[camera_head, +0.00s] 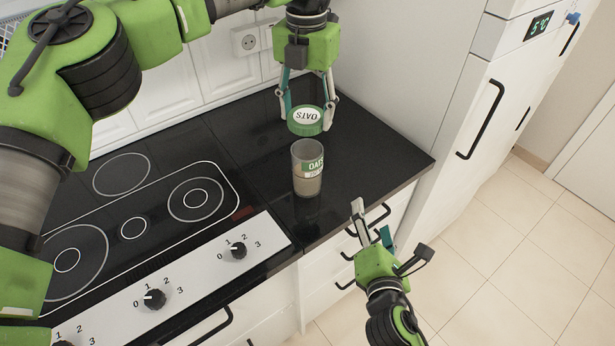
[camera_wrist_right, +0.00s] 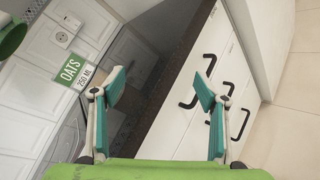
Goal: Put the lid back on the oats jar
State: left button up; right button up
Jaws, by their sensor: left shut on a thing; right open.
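The oats jar (camera_head: 307,172) is a clear glass with a green-and-white label, upright on the black counter, its top open and pale contents in its lower part. Its OATS label (camera_wrist_right: 76,72) shows in the right wrist view. My left gripper (camera_head: 307,106) points down, shut on the green lid (camera_head: 306,128), whose white top reads OATS. It holds the lid above the jar, apart from the rim. A green edge of the lid (camera_wrist_right: 11,38) shows in the right wrist view. My right gripper (camera_head: 373,221) is open and empty by the counter's front edge, right of the jar.
A black cooktop (camera_head: 133,228) with a knob panel (camera_head: 200,268) lies left of the jar. A white fridge (camera_head: 500,120) stands to the right. Drawers with black handles (camera_head: 366,220) are below the counter. The counter around the jar is clear.

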pick_arm(q)
jog(key=shift+w+d+r+n, duration=0.15)
jog(key=shift+r+n, duration=0.1)
jog(key=shift+n, duration=0.15)
pick_arm(e)
jog(key=a+r+n+t+y, duration=0.1)
jog(key=a+r+n, duration=0.2)
jog(key=n, duration=0.1)
pick_arm(q)
jog(key=shift+w, duration=0.2)
pick_arm(e)
jog(key=n+t+y, duration=0.1)
jog(key=n+y, duration=0.3)
jog(key=n, duration=0.4)
send_near(311, 177)
jog(key=shift+w+d+f, duration=0.2)
jog(key=shift+w+d, duration=0.25)
jog(key=shift+w, duration=0.05)
jog(key=shift+s+a+n+y, duration=0.1)
jog(key=shift+a+n+y, duration=0.3)
jog(key=shift+n, duration=0.3)
jog(key=x, duration=1.2)
jog(key=shift+d, duration=0.1)
jog(key=c, duration=1.7)
pick_arm(q)
jog(key=shift+f, duration=2.45)
